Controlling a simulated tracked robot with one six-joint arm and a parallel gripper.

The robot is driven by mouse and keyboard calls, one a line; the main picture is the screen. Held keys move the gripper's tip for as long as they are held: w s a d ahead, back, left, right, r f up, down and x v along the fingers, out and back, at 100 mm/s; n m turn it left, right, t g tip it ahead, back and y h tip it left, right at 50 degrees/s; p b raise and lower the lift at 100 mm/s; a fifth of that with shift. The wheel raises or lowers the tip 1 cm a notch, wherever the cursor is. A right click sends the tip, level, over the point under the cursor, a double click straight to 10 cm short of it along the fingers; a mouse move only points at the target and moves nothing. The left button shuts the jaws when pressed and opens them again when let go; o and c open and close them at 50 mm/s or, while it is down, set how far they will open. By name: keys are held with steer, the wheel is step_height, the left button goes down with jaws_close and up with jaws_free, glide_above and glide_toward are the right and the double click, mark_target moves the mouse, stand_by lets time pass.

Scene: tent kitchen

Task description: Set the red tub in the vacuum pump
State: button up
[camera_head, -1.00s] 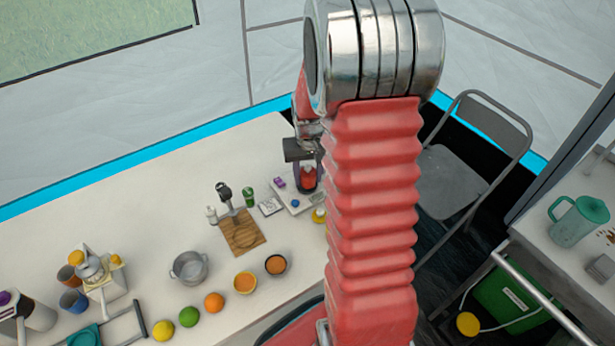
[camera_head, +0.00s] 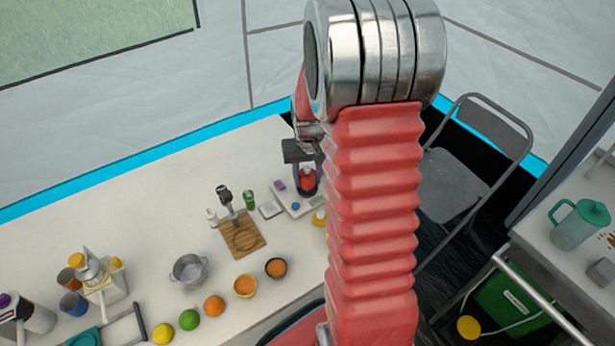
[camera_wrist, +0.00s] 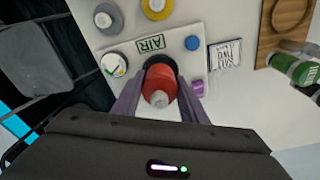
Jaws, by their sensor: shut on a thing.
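The red tub (camera_wrist: 163,84), with a pale knob-like end facing the wrist camera, is held between the two purple fingers of my gripper (camera_wrist: 160,78). In the head view the red tub (camera_head: 307,178) shows under my gripper (camera_head: 304,168), over the back of the table. The vacuum pump is a white panel (camera_wrist: 117,17) with an AIR label, a gauge and coloured knobs; it also shows in the head view (camera_head: 289,204). A dark round opening (camera_wrist: 157,61) shows right behind the tub. I cannot tell how far the tub is inside it.
A blue knob (camera_wrist: 192,42) and a purple block (camera_wrist: 197,88) sit close to the right finger. A gauge (camera_wrist: 114,65) is on the left. A green can (camera_wrist: 292,68) and wooden board (camera_head: 243,234) are nearby. A folding chair (camera_head: 462,170) stands beyond the table.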

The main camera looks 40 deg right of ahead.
steer(key=shift+s+f, duration=0.1)
steer(key=shift+f, duration=0.85)
stand_by(0.6)
steer(key=shift+r, duration=0.2)
steer(key=shift+r, duration=0.5)
steer(key=shift+r, duration=0.15)
stand_by(0.5)
steer(key=shift+f, duration=0.85)
stand_by(0.7)
steer(key=o, duration=0.5)
steer(key=shift+o, duration=0.2)
